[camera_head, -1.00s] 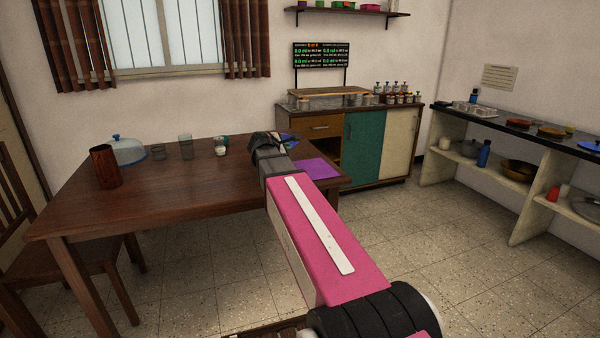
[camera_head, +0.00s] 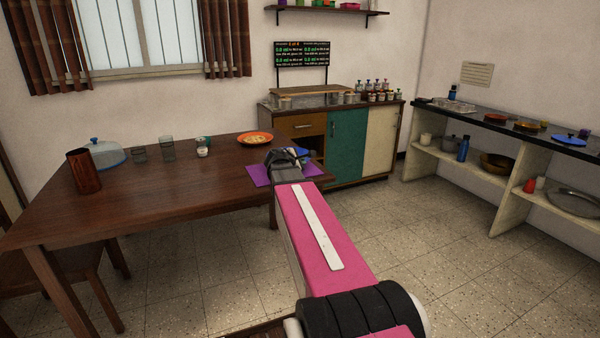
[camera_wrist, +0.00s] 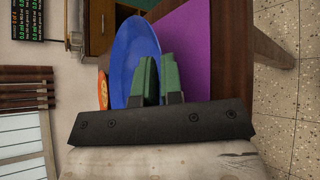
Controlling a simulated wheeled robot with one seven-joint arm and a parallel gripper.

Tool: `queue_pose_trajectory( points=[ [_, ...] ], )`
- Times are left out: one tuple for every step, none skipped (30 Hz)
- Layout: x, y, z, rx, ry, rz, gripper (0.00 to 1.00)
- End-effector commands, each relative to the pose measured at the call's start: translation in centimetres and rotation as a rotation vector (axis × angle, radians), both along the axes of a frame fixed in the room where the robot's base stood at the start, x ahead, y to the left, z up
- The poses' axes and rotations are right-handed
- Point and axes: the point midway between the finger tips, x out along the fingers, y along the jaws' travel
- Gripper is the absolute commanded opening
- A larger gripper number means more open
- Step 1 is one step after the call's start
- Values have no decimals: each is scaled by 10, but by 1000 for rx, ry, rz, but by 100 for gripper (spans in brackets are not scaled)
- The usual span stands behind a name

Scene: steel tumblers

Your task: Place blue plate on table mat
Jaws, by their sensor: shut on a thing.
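A blue plate (camera_wrist: 134,45) fills the middle of the wrist view, its near rim between the green fingers of my gripper (camera_wrist: 158,80). My gripper is shut on that rim. In the head view my gripper (camera_head: 284,157) hides most of the plate, and only a blue edge (camera_head: 304,152) shows at its right. The purple table mat (camera_head: 257,174) lies at the table's right end, partly hidden by my gripper. It also shows in the wrist view (camera_wrist: 190,50) beside the plate. The plate is over the mat; I cannot tell whether they touch.
An orange plate with food (camera_head: 255,138) stands on the table (camera_head: 150,208) just behind the mat. Glasses (camera_head: 167,147), a brown tumbler (camera_head: 84,171) and a blue-lidded dome (camera_head: 105,153) stand further left. Another blue plate (camera_head: 571,139) lies on the right counter.

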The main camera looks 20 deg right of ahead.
Motion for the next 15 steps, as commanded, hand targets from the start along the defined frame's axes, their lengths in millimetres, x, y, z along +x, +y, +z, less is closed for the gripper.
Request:
queue_pose_trajectory(
  points=[
    [0,0,-2,0,0,0,0],
    [0,0,-4,0,1,1,0],
    [0,0,-8,0,1,1,0],
    [0,0,-11,0,1,1,0],
    [0,0,-14,0,1,1,0],
    [0,0,-19,0,1,1,0],
    [0,0,-23,0,2,1,0],
    [0,0,-28,0,2,1,0],
    [0,0,-32,0,1,1,0],
    [0,0,-35,0,1,1,0],
    [0,0,-37,1,0,1,0],
    [0,0,-39,1,0,1,0],
    [0,0,-39,0,-1,1,0],
    [0,0,-39,0,-1,1,0],
    [0,0,-39,0,-1,1,0]
  ],
)
